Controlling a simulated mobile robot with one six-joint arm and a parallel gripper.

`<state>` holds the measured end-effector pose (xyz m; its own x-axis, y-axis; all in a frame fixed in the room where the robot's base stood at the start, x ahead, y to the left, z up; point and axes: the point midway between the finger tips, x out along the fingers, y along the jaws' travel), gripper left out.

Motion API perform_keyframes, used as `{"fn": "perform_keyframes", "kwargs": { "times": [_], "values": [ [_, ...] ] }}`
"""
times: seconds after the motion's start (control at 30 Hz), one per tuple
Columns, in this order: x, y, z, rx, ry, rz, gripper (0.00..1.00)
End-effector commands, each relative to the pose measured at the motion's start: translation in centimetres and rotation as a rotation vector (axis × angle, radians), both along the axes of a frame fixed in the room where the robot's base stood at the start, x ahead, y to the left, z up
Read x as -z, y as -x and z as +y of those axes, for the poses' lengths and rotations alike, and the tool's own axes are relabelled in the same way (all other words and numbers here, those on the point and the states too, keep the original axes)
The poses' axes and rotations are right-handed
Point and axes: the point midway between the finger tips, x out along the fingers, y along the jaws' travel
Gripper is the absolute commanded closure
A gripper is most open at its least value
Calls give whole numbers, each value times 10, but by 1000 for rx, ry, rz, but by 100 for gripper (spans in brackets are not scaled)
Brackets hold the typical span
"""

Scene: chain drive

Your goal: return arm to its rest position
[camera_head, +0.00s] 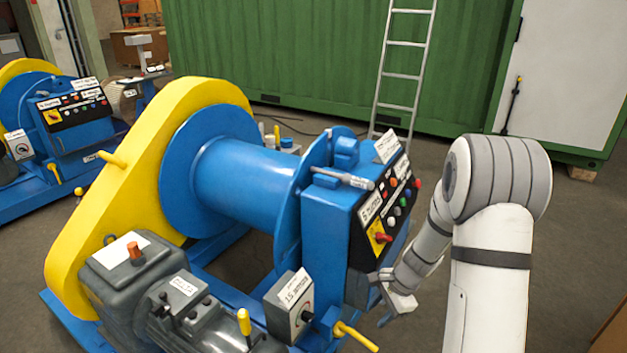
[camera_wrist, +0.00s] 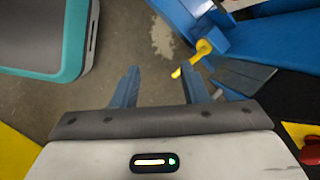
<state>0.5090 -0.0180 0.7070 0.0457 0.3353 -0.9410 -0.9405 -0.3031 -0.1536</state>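My gripper (camera_head: 370,295) is at the lower front of the blue control cabinet (camera_head: 335,222), below its button panel, in the head view. My white and grey arm (camera_head: 495,250) is bent and reaches down to it from the right. In the wrist view my gripper (camera_wrist: 162,85) has its two blue fingers apart, with bare floor between them and nothing held. I cannot tell in the head view whether it touches the cabinet.
A blue winch drum (camera_head: 245,180) with a yellow chain guard (camera_head: 120,190) stands left of the cabinet. A yellow lever (camera_head: 355,336) sticks out low; a yellow lever also shows in the wrist view (camera_wrist: 190,60). A ladder (camera_head: 405,65) leans on a green container (camera_head: 270,50). Floor is open behind my arm.

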Motion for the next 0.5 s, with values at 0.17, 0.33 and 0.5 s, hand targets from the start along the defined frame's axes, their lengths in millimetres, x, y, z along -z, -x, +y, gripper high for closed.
{"fn": "perform_keyframes", "kwargs": {
  "times": [0.17, 0.33, 0.5],
  "values": [
    [-95, 26, 14, -252, 58, -106, 60],
    [-165, 62, 23, -486, 128, -188, 60],
    [-226, 104, 27, -712, 214, -258, 60]
  ]
}}
